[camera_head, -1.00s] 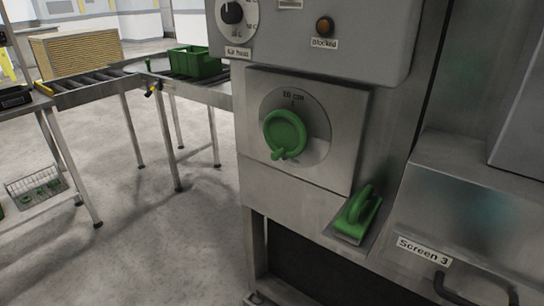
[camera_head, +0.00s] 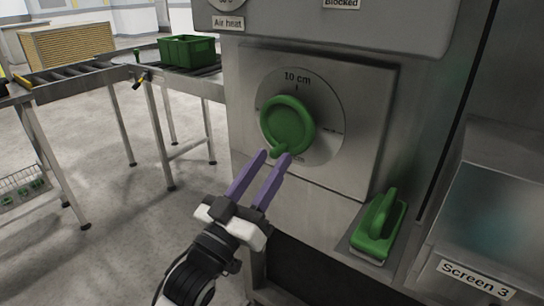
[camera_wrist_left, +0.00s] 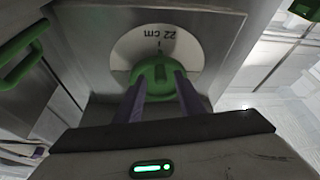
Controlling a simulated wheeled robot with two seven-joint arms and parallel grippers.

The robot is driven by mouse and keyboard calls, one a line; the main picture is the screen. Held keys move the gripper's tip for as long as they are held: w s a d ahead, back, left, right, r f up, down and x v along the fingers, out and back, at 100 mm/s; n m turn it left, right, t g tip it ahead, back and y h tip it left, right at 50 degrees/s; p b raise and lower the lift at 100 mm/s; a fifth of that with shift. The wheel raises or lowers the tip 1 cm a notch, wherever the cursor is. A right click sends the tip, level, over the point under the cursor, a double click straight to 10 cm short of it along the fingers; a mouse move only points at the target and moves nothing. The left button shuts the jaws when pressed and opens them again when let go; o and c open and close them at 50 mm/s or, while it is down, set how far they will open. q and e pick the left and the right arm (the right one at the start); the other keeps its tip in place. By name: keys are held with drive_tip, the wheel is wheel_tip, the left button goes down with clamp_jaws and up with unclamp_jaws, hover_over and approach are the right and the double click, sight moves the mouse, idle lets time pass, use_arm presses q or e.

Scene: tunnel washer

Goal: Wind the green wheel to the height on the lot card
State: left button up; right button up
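The green wheel (camera_head: 287,122) sits on a pale round dial (camera_head: 327,123) on a grey metal panel. Its small knob (camera_head: 279,151) points downward. A "10 cm" mark shows at the dial's top in the head view; a "22 cm" mark shows in the left wrist view. My left gripper (camera_head: 275,156) reaches up from below, its two purple fingers apart, tips by the knob. In the left wrist view the fingers flank the wheel (camera_wrist_left: 154,73); I cannot tell whether they touch it. My right gripper is not in view. No lot card can be made out.
A green handle (camera_head: 378,226) on a plate juts out at the panel's lower right, near a ledge labelled "Screen 3" (camera_head: 474,279). An "Air heat" label (camera_head: 228,23) is above the dial. A green crate (camera_head: 187,51) stands on the roller conveyor at left. The floor between is clear.

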use_arm(q)
drive_tip(key=shift+x, duration=0.75)
drive_tip(key=shift+w, duration=0.15)
clamp_jaws()
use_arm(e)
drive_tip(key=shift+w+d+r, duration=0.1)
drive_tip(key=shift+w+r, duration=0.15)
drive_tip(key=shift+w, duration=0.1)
use_arm(q)
drive_tip(key=shift+w+a+m+h, duration=0.1)
drive_tip(key=shift+m+h, duration=0.2)
drive_tip(key=shift+m, duration=0.4)
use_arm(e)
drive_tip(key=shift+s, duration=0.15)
